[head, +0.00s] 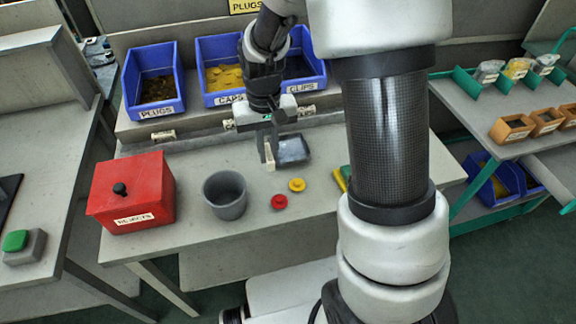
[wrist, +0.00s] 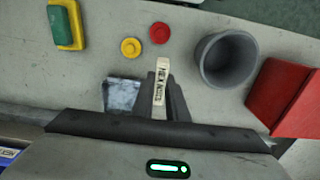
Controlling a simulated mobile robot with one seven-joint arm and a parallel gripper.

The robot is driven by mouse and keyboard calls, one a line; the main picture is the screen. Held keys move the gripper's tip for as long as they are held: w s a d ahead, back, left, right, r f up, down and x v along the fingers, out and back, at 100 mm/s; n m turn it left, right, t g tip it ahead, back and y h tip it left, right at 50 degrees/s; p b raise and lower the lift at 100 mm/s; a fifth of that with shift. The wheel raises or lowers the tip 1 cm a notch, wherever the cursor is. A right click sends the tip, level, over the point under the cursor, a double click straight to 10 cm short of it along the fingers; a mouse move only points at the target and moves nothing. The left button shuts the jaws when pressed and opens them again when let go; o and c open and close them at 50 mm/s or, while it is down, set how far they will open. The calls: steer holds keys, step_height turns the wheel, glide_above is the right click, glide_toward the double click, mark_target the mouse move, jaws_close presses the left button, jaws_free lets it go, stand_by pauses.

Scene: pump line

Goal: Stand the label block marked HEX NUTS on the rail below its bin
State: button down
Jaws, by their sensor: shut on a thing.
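My gripper (head: 268,158) is shut on a small pale label block (head: 269,153) above the worktable. In the wrist view the block (wrist: 161,80) is between the fingers (wrist: 163,98) and its lettering reads HEX NUTS. The rail (head: 205,131) runs along the back of the table below blue bins marked PLUGS (head: 155,84), CAPS (head: 218,78) and CLIPS (head: 303,76). My arm hides the rail and anything to the right of CLIPS. At the wrist view's lower left a bin label (wrist: 8,154) shows, too small to read surely.
A red rejects box (head: 130,190), grey cup (head: 225,194), red disc (head: 279,202), yellow disc (head: 297,184) and grey tray (head: 291,150) are on the table. A yellow and green block (wrist: 66,24) lies at the right.

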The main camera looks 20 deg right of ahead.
mark_target(270, 185)
step_height(270, 185, down, 10)
steer(key=shift+b, duration=0.65)
steer(key=shift+f, duration=0.15)
steer(key=c, duration=1.7)
jaws_free()
steer(key=shift+c, duration=0.2)
